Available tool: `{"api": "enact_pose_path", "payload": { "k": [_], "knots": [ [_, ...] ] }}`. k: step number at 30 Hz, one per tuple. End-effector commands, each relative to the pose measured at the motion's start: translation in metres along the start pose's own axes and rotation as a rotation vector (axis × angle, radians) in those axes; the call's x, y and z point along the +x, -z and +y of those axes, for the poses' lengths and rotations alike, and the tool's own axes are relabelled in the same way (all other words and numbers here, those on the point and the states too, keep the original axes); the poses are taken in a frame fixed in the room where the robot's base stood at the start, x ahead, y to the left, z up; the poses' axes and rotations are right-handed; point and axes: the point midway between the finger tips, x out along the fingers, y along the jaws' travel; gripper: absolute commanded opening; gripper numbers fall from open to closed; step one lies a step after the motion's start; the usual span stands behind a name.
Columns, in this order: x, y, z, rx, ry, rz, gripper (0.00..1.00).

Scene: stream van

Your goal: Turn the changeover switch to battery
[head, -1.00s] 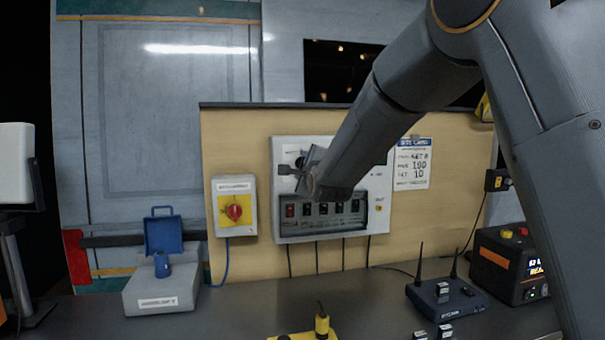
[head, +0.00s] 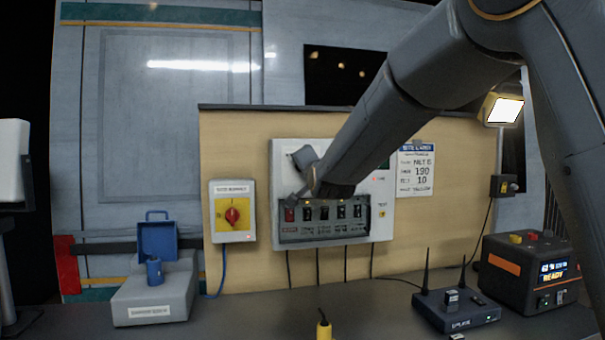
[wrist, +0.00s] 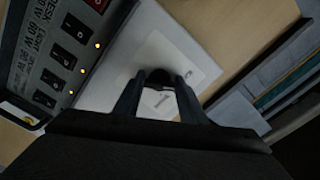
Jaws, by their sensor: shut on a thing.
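A white wall panel (head: 382,205) carries a dark row of rocker switches (head: 322,212). My gripper (wrist: 158,90) is at the panel's upper left, and its two fingers are shut around a dark knob (wrist: 159,76), apparently the changeover switch. The knob stands on a pale plate with a small printed label (wrist: 163,100), too blurred to read. In the head view my forearm and wrist cover the knob and its markings, so I cannot tell which position it points to.
A grey box (head: 150,299) with a blue lid, a router (head: 458,308) and a power unit (head: 530,273) stand on the bench. A lit lamp (head: 502,110) is at right.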

Motion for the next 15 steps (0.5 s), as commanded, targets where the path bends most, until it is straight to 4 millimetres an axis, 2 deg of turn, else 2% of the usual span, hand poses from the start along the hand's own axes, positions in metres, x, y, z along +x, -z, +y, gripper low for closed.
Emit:
{"api": "enact_pose_path", "payload": {
  "k": [6,15],
  "knots": [
    [0.0001,-0.0014,0.0015,-0.133,0.0,-0.002,0.15],
    [0.0,-0.0012,0.0019,-0.225,-0.001,-0.002,0.15]
  ]
}}
